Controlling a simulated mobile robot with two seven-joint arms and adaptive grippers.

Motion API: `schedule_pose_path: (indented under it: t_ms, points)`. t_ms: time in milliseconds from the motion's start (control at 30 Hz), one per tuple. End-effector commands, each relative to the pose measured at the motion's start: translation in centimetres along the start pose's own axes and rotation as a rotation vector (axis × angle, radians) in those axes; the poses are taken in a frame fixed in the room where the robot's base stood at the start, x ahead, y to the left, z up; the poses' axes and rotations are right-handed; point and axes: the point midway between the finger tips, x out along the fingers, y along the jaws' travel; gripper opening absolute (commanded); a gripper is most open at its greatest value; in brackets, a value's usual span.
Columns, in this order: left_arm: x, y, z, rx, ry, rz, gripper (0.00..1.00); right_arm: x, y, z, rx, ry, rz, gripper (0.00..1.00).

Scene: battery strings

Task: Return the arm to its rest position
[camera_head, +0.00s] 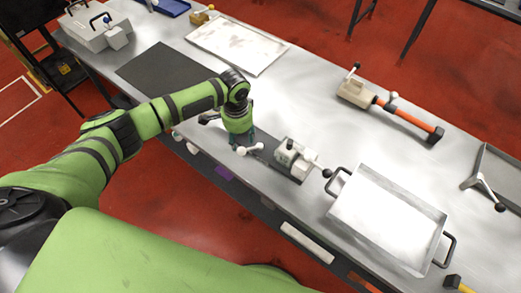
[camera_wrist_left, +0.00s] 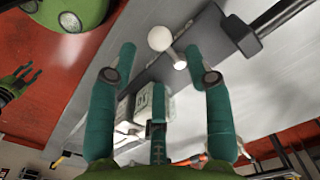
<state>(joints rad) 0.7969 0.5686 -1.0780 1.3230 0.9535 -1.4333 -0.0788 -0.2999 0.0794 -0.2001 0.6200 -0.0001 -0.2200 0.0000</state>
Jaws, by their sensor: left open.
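My left arm (camera_head: 160,112) is green with dark bands and reaches out over the near edge of the metal table. My left gripper (camera_head: 243,142) points down at the near edge, above a white ball-ended lever (camera_head: 252,148). In the left wrist view its teal fingers (camera_wrist_left: 163,62) are spread with nothing between the tips. The white ball (camera_wrist_left: 160,38) shows beyond the fingertips, apart from them as far as I can see. A small green gripper (camera_wrist_left: 20,82), apparently my right one, shows at the left edge of the wrist view; its finger state is unclear.
A grey-white device (camera_head: 296,160) stands close right of the left gripper. A handled metal tray (camera_head: 385,215) lies further right. Behind are a dark mat (camera_head: 165,70), a white sheet (camera_head: 236,45) and an orange-handled tool (camera_head: 405,118). The table's middle is mostly clear.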

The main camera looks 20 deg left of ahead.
Motion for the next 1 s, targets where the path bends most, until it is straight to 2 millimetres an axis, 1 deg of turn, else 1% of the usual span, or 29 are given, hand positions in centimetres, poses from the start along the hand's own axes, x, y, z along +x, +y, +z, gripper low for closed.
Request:
schedule_pose_path:
  t_ms: [300, 367, 400, 467, 567, 600, 700, 800, 900, 1000]
  points:
    - [0.1, 0.1, 0.0, 0.001, 0.000, 0.001, 0.51, 0.1, 0.0, 0.0, 0.000, 0.000, 0.000, 0.40]
    - [0.2, 0.4, -0.1, 0.005, 0.002, 0.004, 0.51, 0.1, 0.0, 0.0, 0.000, 0.000, 0.000, 0.40]
    - [0.5, 1.1, -0.1, 0.014, 0.006, 0.010, 0.51, 0.1, 0.0, 0.0, 0.000, 0.000, 0.000, 0.40]
    - [1.0, 2.8, -0.3, 0.035, 0.017, 0.025, 0.51, 0.1, 0.0, 0.0, 0.000, 0.000, 0.000, 0.40]
    - [2.2, 7.5, -0.6, 0.079, 0.060, 0.062, 0.51, 0.1, 0.0, 0.0, 0.000, 0.000, 0.000, 0.40]
    - [2.5, 9.6, -0.6, 0.093, 0.086, 0.078, 0.51, 0.1, 0.0, 0.0, 0.000, 0.000, 0.000, 0.40]
    - [2.5, 14.5, -0.5, 0.097, 0.165, 0.111, 0.51, 0.1, 0.0, 0.0, 0.000, 0.000, 0.000, 0.40]
    - [1.8, 17.9, 0.2, 0.054, 0.243, 0.127, 0.51, 0.0, 0.0, 0.0, 0.000, 0.000, 0.000, 0.40]
    - [0.8, 19.7, 1.9, -0.030, 0.304, 0.124, 0.51, 0.0, 0.0, 0.0, 0.000, 0.000, 0.000, 0.40]
    - [-0.2, 20.0, 4.0, -0.133, 0.341, 0.098, 0.51, 0.0, 0.0, 0.0, 0.000, 0.000, 0.000, 0.40]
